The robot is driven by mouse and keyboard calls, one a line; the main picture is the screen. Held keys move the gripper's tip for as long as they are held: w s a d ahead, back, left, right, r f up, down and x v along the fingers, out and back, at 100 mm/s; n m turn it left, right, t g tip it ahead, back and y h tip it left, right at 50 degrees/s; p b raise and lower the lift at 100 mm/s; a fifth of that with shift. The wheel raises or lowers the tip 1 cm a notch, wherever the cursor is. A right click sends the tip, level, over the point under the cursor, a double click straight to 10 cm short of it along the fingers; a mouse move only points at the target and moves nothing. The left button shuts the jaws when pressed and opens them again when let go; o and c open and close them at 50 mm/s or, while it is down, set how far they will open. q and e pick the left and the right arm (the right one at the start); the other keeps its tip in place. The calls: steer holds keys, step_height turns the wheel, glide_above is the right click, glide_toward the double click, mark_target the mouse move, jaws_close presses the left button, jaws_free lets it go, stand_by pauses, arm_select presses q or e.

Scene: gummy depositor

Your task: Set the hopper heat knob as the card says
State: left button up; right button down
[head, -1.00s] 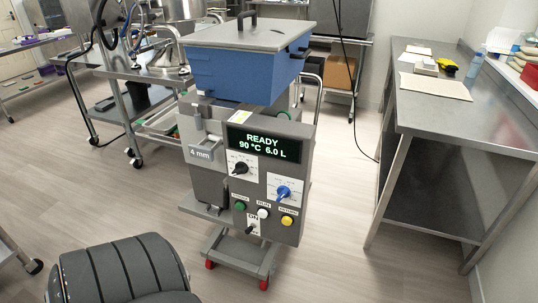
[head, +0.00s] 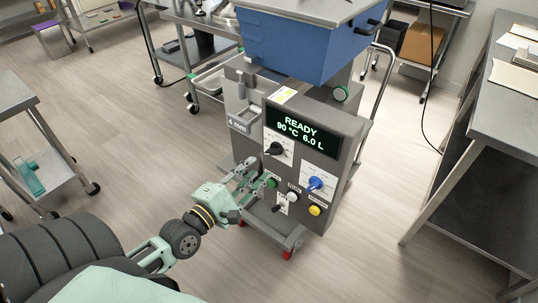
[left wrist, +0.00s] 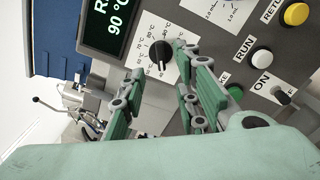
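The hopper heat knob is the black knob (head: 274,148) on a white scale plate under the display (head: 288,126), which reads READY, 90 °C, 6.0 L. My left gripper (head: 257,174) is in front of the panel, just below the knob. In the left wrist view its fingers (left wrist: 158,64) are apart with nothing between the pads; the knob lies beyond the gap, apparently untouched. My right gripper is out of view.
The blue knob (head: 316,183) is right of the heat knob. Green, white and yellow (head: 315,210) buttons and an ON switch (head: 281,207) sit below, close to my left gripper. The blue hopper (head: 300,45) overhangs above. A steel table (head: 510,105) stands at right.

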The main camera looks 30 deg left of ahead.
mark_target(270, 154)
arm_select(q)
steer(key=w, duration=0.4)
steer(key=w+p, duration=0.1)
steer(key=w, duration=0.1)
steer(key=shift+w+d+f, duration=0.1)
steer(key=shift+w+d, duration=0.1)
steer(key=shift+d, duration=0.05)
steer(key=shift+c, duration=0.5)
jaws_close()
